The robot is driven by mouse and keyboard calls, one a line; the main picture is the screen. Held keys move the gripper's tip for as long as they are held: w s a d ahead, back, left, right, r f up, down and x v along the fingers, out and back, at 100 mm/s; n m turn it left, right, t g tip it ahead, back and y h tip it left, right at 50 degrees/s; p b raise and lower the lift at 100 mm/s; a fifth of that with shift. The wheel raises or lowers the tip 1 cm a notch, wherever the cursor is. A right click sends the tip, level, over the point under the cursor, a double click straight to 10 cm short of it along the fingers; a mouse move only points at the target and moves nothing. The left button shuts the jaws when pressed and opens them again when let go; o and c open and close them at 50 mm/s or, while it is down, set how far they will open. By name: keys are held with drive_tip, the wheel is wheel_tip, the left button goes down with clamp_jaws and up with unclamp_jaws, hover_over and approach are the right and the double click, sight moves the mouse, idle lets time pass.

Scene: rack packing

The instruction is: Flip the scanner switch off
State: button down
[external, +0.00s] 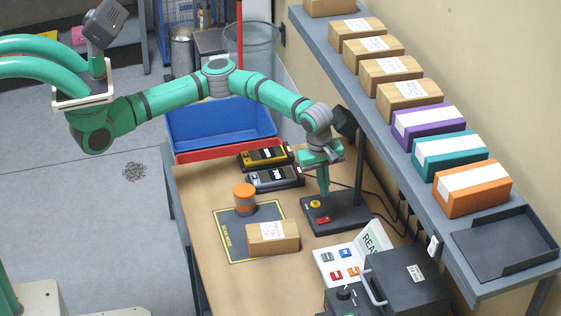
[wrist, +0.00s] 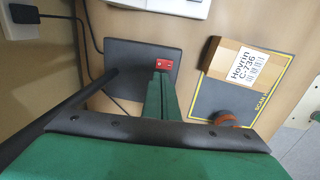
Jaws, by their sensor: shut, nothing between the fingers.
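The scanner stand has a dark base (external: 345,218) on the table and a pole with a black head (external: 345,121). A red switch (external: 323,220) and a yellow button (external: 315,204) sit on the base. My gripper (external: 324,194) is shut and empty, pointing down above the base near the switch and button. In the wrist view its green fingers (wrist: 161,90) reach toward the red switch (wrist: 166,64), which shows just beyond the tips. The yellow button is hidden there. I cannot tell whether the tips touch anything or which way the switch is tilted.
A labelled cardboard box (external: 273,238) and an orange-grey cylinder (external: 244,198) are on the scan mat (external: 234,248). Two handheld devices (external: 272,178) lie behind. A panel of coloured switches (external: 337,268) and a dark machine (external: 408,280) stand in front. A shelf (external: 410,133) with boxes runs along the right.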

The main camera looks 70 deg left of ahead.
sight(322, 221)
drive_tip(key=shift+f, duration=0.1)
drive_tip(key=f, duration=0.6)
drive_tip(key=w+f, duration=0.1)
drive_tip(key=f, duration=0.2)
drive_tip(key=shift+w+f, duration=0.1)
drive_tip(key=shift+f, duration=0.3)
drive_tip(key=shift+w+f, duration=0.1)
drive_tip(key=shift+f, duration=0.25)
drive_tip(key=shift+a, duration=0.1)
drive_tip(key=shift+s, duration=0.9)
